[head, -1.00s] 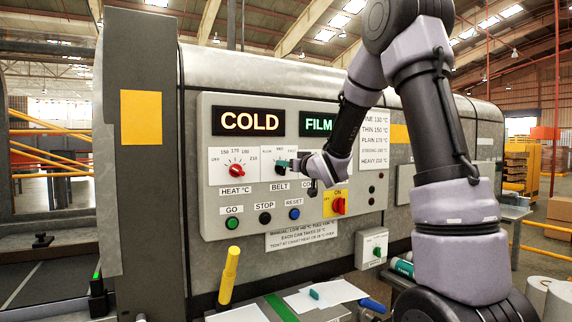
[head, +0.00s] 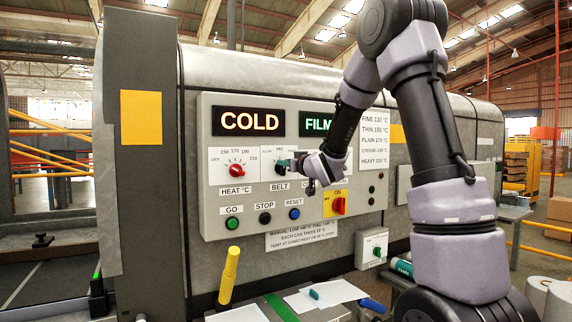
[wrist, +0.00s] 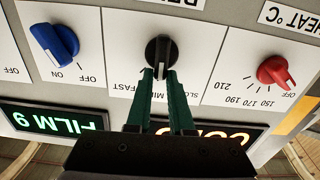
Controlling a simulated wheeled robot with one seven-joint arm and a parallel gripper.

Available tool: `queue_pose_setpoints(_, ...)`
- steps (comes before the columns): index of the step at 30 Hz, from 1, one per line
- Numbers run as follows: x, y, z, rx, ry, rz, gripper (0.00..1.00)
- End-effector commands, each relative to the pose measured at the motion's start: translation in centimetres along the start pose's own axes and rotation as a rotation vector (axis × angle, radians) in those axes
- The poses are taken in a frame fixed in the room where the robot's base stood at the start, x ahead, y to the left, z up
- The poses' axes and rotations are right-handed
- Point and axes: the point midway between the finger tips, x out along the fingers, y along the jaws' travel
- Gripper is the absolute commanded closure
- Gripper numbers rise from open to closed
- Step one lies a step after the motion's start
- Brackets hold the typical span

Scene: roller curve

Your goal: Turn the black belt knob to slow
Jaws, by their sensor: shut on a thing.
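The black belt knob (wrist: 160,52) sits on a white plate marked slow, mid and fast, seen upside down in the wrist view. My gripper (wrist: 162,74) has its two green fingers shut on the knob, one on each side. In the head view my gripper (head: 292,163) reaches the knob from the right, above the BELT label (head: 280,185). The fingers hide most of the knob there. I cannot tell exactly which mark the knob points at.
The red heat knob (head: 236,170) is just left of the belt plate. Green, black and blue buttons (head: 294,213) lie below, and a red switch on yellow (head: 338,205) is at lower right. Displays reading COLD (head: 249,122) and FILM (head: 317,123) sit above.

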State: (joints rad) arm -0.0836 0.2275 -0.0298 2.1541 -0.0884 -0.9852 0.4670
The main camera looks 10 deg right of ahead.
Motion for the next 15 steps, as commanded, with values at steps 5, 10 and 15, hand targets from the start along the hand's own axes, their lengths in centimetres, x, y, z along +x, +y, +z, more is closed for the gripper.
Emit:
queue_pose_setpoints(5, -0.02, -0.2, 0.03, -0.094, 0.0, 0.001, 1.0)
queue_pose_setpoints(10, -0.02, -0.5, 0.09, -0.227, -0.001, 0.0, 1.0)
queue_pose_setpoints(15, -0.02, -0.83, 0.19, -0.365, -0.001, 0.0, 1.0)
